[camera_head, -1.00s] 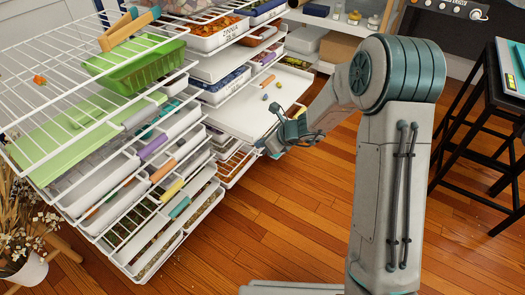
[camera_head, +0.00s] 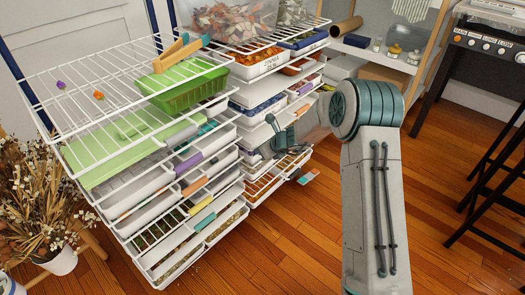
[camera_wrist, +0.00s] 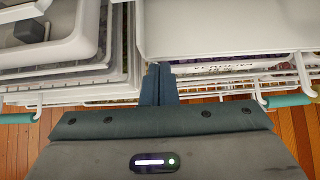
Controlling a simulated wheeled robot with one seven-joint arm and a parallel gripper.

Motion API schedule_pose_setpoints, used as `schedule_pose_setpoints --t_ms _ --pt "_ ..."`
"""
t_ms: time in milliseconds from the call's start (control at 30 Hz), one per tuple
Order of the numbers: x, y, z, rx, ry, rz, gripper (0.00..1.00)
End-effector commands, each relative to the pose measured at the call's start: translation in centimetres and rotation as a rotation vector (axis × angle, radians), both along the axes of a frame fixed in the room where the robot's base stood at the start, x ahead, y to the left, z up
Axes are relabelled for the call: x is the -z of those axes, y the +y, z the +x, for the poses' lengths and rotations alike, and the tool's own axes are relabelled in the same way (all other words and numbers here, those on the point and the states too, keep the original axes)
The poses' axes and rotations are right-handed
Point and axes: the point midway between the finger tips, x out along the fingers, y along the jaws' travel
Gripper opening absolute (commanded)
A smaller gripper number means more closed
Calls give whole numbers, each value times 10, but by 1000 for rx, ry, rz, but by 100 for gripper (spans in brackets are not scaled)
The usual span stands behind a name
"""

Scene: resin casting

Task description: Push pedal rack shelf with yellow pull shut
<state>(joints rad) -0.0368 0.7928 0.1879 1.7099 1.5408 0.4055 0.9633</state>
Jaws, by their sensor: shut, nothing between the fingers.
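The left wire rack (camera_head: 130,150) holds several white trays with coloured pulls. A yellow pull (camera_head: 202,205) is low on its front, between an orange pull (camera_head: 197,186) and a teal pull (camera_head: 205,222). My gripper (camera_head: 285,140) is in front of the right-hand stack of trays in the head view, to the right of the yellow pull and apart from it. In the wrist view its fingers (camera_wrist: 158,85) are shut, with nothing between them, by the gap between two trays. My gripper and forearm hide part of the right stack, and I cannot tell whether the fingers touch it.
Teal pulls (camera_wrist: 288,100) jut out near my fingers in the wrist view. Dried flowers (camera_head: 40,195) stand at the left. The wooden floor (camera_head: 300,235) in front is clear, and a black stool (camera_head: 490,200) is at the right.

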Motion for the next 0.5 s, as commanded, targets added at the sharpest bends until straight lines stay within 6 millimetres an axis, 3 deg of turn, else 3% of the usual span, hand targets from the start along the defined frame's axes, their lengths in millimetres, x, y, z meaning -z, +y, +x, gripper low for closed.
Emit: schedule_pose_setpoints --t_ms 233,500 --pt "1 -3 -4 -4 0 0 0" --pt "-1 -31 -20 -4 -1 -1 0"
